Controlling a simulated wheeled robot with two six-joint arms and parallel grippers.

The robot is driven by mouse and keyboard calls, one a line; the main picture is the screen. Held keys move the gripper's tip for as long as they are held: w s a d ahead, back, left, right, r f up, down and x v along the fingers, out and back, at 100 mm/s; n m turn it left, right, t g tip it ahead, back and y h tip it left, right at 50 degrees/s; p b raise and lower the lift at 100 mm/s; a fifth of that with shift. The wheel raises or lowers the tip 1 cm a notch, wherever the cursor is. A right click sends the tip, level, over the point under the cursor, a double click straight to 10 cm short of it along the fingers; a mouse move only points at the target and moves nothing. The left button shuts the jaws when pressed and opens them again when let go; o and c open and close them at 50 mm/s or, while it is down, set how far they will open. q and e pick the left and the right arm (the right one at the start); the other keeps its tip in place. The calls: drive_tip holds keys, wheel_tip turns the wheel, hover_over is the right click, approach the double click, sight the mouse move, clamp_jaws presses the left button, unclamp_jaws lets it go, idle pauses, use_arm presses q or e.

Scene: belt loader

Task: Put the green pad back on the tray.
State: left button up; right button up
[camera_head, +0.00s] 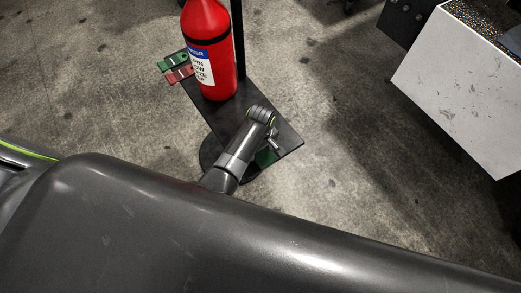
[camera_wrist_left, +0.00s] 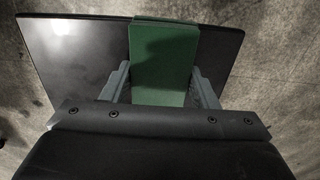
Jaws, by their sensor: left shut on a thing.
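My left gripper (camera_head: 270,148) is shut on the green pad (camera_head: 264,158) over the near right end of the dark tray (camera_head: 287,142). In the left wrist view the green pad (camera_wrist_left: 163,62) lies between the two fingers of the gripper (camera_wrist_left: 163,82), with the tray (camera_wrist_left: 75,65) behind it. The pad's far end reaches to about the tray's far edge in that view. I cannot tell whether the pad touches the tray. My arm and gripper hide most of the pad in the head view. My right gripper is not in view.
A red extinguisher-like bottle (camera_head: 208,55) stands on the tray beside a black post (camera_head: 238,40). A smaller green piece (camera_head: 172,62) and a red piece (camera_head: 180,75) sit at the tray's left edge. A pale box-like unit (camera_head: 455,90) is at right. Concrete floor between is clear.

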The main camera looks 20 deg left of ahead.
use_arm(q)
drive_tip(key=shift+f, duration=0.15)
drive_tip(key=shift+f, duration=0.15)
drive_tip(key=o, duration=1)
drive_tip(key=shift+c, duration=0.2)
wheel_tip(320, 180, up, 12)
drive_tip(key=p, duration=0.1)
drive_tip(key=shift+r+p, duration=0.2)
drive_tip(key=shift+p, duration=0.1)
